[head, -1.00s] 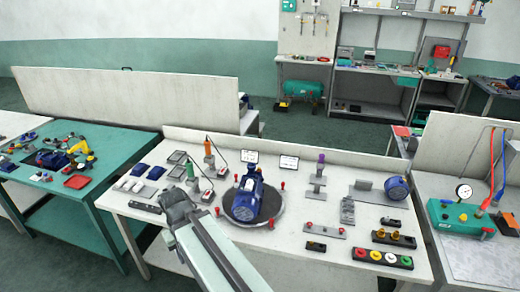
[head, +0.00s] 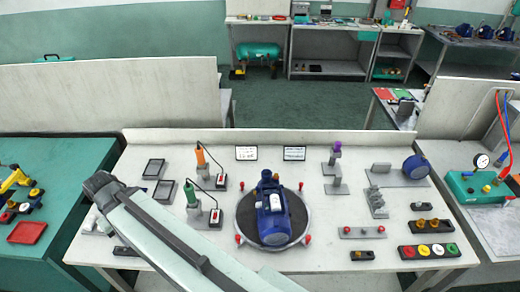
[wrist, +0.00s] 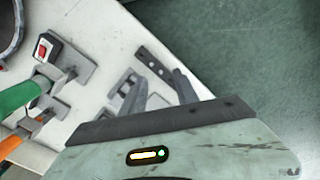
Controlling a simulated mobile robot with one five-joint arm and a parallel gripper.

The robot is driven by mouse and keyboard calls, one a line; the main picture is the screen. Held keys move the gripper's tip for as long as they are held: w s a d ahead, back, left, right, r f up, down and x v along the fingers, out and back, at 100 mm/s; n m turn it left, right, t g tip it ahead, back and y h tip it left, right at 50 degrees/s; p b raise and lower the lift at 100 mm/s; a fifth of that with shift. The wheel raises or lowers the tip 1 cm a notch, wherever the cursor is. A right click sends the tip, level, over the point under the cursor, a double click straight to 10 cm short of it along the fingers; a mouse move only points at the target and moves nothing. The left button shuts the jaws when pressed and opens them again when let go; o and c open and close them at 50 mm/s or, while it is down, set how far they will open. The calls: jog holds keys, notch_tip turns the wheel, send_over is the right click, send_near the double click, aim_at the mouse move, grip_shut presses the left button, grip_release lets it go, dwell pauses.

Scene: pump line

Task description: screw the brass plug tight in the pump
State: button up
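The blue pump (head: 272,212) stands on a round dark turntable (head: 245,238) with red knobs around its rim, in the middle of the bench. No plug can be made out in the pump. My gripper is over the bench's left front part, well left of the pump. In the wrist view its two fingers (wrist: 160,76) are apart with nothing between them. In the head view my arm hides the fingers.
Orange and green-handled tools (head: 201,156) with cables stand left of the pump. A dark slotted bar (wrist: 153,62) lies near the bench edge. A block of coloured caps (head: 430,250) lies at front right. A low back wall (head: 290,138) closes the bench.

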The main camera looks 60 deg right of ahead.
jog(key=shift+d, duration=0.25)
jog(key=o, duration=0.4)
jog(key=shift+d+r, duration=0.15)
jog(key=shift+d, duration=0.05)
jog(key=shift+c, duration=0.2)
jog(key=shift+o, duration=1.4)
jog(key=w+d+r+m+p, duration=0.1)
jog(key=d+r+m+p, duration=0.4)
jog(key=d, duration=0.5)
jog(key=shift+d+r+p, duration=0.2)
jog(key=shift+r+p, duration=0.35)
jog(key=shift+p, duration=0.1)
jog(key=s+d+r+m+p, duration=0.1)
jog(key=s+d+m, duration=0.35)
jog(key=d, duration=0.45)
jog(key=s+d+m, duration=0.3)
jog(key=d+m, duration=0.2)
jog(key=d, duration=0.4)
jog(key=s+d+r+m+p, duration=0.1)
jog(key=s+d+m, duration=0.3)
jog(key=d, duration=0.5)
jog(key=s+d+m, duration=0.4)
jog(key=s+d, duration=0.1)
jog(key=s, duration=0.1)
jog(key=s+d+m, duration=0.5)
jog(key=s+d, duration=0.1)
jog(key=shift+d, duration=0.2)
jog(key=shift+s+d+f+m, duration=0.1)
jog(key=shift+s+m, duration=0.15)
